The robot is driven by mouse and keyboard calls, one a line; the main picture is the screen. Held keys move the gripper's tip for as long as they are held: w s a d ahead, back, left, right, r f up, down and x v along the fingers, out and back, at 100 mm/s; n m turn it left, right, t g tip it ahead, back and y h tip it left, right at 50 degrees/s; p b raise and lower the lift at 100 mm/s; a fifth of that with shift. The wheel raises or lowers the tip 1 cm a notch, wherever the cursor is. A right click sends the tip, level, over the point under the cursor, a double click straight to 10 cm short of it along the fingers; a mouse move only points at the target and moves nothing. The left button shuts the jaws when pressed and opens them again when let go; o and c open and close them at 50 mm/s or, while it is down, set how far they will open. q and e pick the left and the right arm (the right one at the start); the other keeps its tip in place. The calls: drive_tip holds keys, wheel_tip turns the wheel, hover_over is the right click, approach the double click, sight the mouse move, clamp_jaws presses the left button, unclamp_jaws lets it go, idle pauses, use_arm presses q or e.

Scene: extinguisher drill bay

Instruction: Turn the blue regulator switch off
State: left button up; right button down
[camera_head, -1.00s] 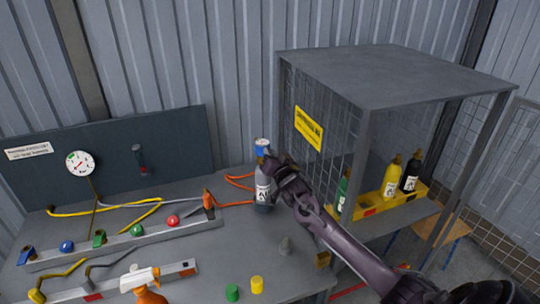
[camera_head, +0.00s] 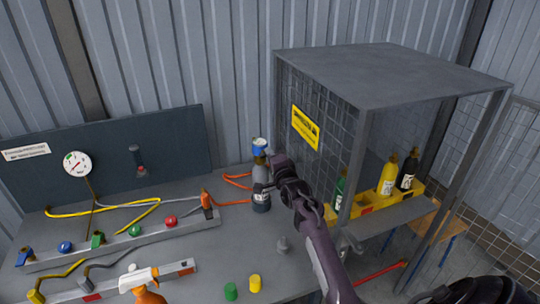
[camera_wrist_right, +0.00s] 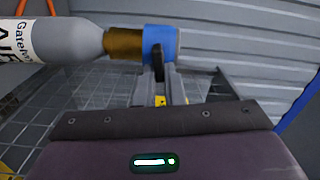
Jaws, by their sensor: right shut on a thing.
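The blue regulator (camera_head: 259,145) sits on top of a grey bottle (camera_head: 261,188) with a white label, upright at the back right of the bench. In the right wrist view, the blue regulator (camera_wrist_right: 166,42) joins the bottle (camera_wrist_right: 75,38) by a brass neck (camera_wrist_right: 123,44). A small black switch (camera_wrist_right: 157,66) stands out from the blue body. My right gripper (camera_head: 273,161) is at the regulator's right side. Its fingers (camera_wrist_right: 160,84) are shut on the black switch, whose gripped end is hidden. My left gripper is not in view.
A wire cage (camera_head: 395,75) stands close on the right, with yellow (camera_head: 387,177) and black (camera_head: 407,172) bottles in a yellow rack. A rail of coloured knobs (camera_head: 190,228) and hoses lies left.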

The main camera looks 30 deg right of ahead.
drive_tip(key=shift+f+m, duration=0.1)
drive_tip(key=shift+m, duration=0.9)
drive_tip(key=c, duration=1.5)
unclamp_jaws()
drive_tip(key=shift+s, duration=0.1)
drive_tip(key=b+v, duration=0.1)
drive_tip(key=v, duration=0.6)
drive_tip(key=shift+s+b, duration=0.3)
drive_tip(key=shift+b, duration=0.1)
